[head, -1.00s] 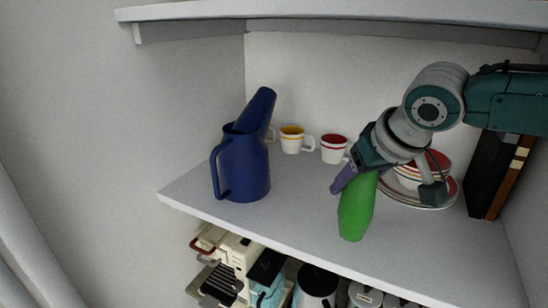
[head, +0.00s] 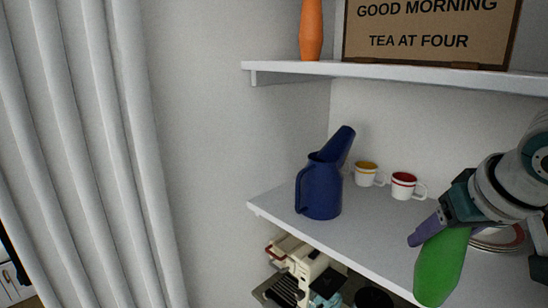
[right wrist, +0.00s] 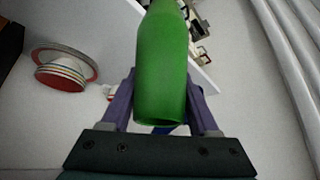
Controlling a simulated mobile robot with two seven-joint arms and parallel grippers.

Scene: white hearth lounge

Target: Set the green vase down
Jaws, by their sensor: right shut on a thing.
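The green vase (head: 442,268) is at the lower right of the head view, slightly tilted there. It also fills the upper middle of the right wrist view (right wrist: 163,62). My right gripper (head: 430,232) is shut on its upper part, with a purple finger on either side of it in the wrist view (right wrist: 160,105). In the head view the vase overlaps the front edge of the white shelf (head: 375,228). I cannot tell whether its base touches anything. My left gripper is not in view.
A blue jug (head: 320,190) stands left on the shelf, with yellow-rimmed (head: 366,174) and red-rimmed (head: 404,186) cups behind. Stacked dishes (head: 498,238) are partly hidden by my arm. An orange vase (head: 311,30) and a sign (head: 430,32) stand above. A coffee machine (head: 298,268) is below.

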